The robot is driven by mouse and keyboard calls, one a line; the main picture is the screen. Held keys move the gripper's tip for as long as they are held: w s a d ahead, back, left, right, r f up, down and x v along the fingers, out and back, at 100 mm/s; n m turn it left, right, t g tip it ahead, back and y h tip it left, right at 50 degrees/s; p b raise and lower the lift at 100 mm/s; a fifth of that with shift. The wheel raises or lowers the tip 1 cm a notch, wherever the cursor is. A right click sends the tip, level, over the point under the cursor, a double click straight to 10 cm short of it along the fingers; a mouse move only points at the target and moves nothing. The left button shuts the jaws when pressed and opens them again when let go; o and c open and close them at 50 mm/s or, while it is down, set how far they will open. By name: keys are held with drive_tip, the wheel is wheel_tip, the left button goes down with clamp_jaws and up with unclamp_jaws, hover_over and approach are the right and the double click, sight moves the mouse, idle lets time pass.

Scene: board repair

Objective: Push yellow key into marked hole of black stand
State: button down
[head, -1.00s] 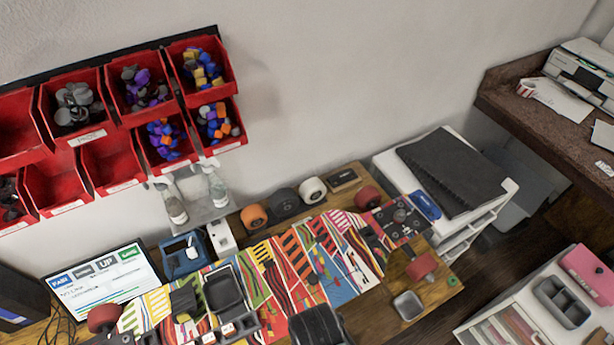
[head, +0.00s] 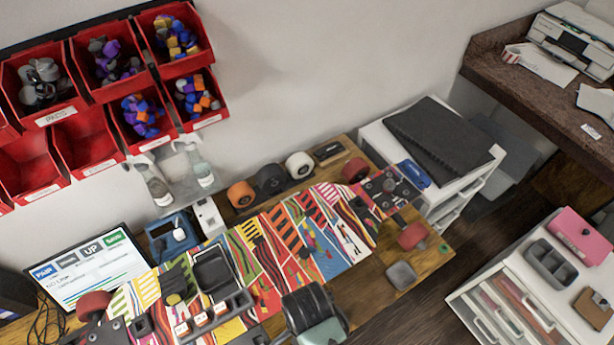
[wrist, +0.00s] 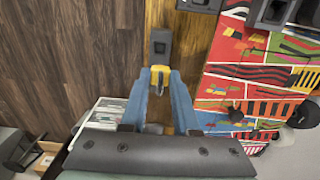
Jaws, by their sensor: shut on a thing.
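My gripper (wrist: 159,75) is in the middle of the wrist view, its two blue fingers closed on the yellow key (wrist: 158,71). The yellow top of the key shows between the fingertips, with a greyish part below it. A small black stand (wrist: 160,38) with a recess lies just beyond the key on the wood table. I cannot tell whether the key touches the stand or enters a hole, and no mark on a hole is clear. In the head view my arm covers the bottom centre, and the key and fingertips are hidden.
The colourful skateboard deck (head: 325,240) lies across the table (head: 355,283); it also fills the right of the wrist view. A black tray (head: 213,272) sits on the deck. A small grey dish (head: 401,274) stands near the table's edge. Red bins (head: 90,150) hang on the wall.

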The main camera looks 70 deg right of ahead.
drive_tip(key=shift+f+b, duration=2.4)
drive_tip(key=shift+f, duration=1.85)
drive_tip(key=shift+f, duration=1.75)
idle(0.5)
drive_tip(key=c, duration=0.6)
unclamp_jaws()
drive_tip(key=shift+o, duration=0.4)
drive_tip(key=shift+o, duration=1.1)
drive_tip(key=shift+r, duration=0.2)
